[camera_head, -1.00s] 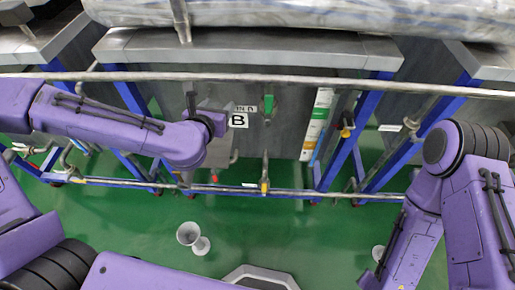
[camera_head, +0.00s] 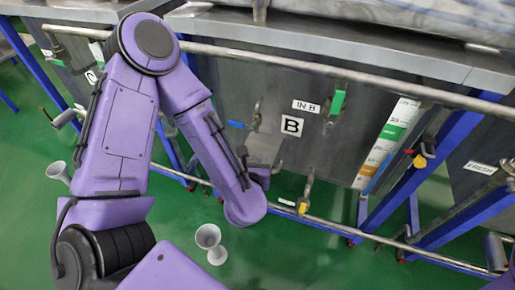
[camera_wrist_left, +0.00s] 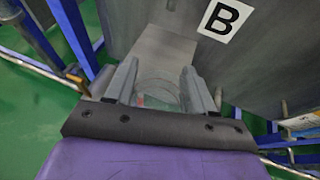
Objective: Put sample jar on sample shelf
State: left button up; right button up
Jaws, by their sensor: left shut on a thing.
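My left gripper (camera_head: 262,172) is in front of the tank's lower part, below and left of the B label; the wrist partly hides it. In the left wrist view, its two grey fingers (camera_wrist_left: 158,88) are shut on a clear, round-rimmed vessel, which looks like the sample jar (camera_wrist_left: 160,95). The jar is see-through and faint, and I cannot make it out in the head view. A pale grey flat piece (camera_wrist_left: 163,48) lies beyond the fingers, against the tank. I cannot tell which surface is the sample shelf. My right gripper is out of view.
A long pipe rail (camera_head: 330,70) crosses in front, with a lower pipe (camera_head: 335,224) and blue legs (camera_head: 460,130). White funnel-like cups (camera_head: 208,237) stand low over the green floor.

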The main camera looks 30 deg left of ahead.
pick_arm(q)
jog(key=shift+w+a+f+b, duration=0.35)
jog(key=shift+w+f+b, duration=0.45)
jog(key=shift+b, duration=0.3)
jog(key=shift+w+a+r+p, duration=0.45)
jog(key=shift+w+r+p, duration=0.3)
jog(key=shift+w+r, duration=0.1)
jog(key=w+a, duration=0.2)
jog(key=w, duration=0.3)
jog(key=shift+w+a, duration=0.1)
jog(key=shift+a, duration=0.3)
jog(key=shift+w+a+f, duration=0.15)
jog(key=shift+w+f, duration=0.1)
jog(key=shift+f, duration=0.2)
jog(key=shift+w+a+f, duration=0.15)
jog(key=shift+w+f, duration=0.1)
jog(key=shift+f, duration=0.2)
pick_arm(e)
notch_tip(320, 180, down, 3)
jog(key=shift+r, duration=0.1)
pick_arm(q)
jog(key=shift+f, duration=0.1)
jog(key=o, duration=1.1)
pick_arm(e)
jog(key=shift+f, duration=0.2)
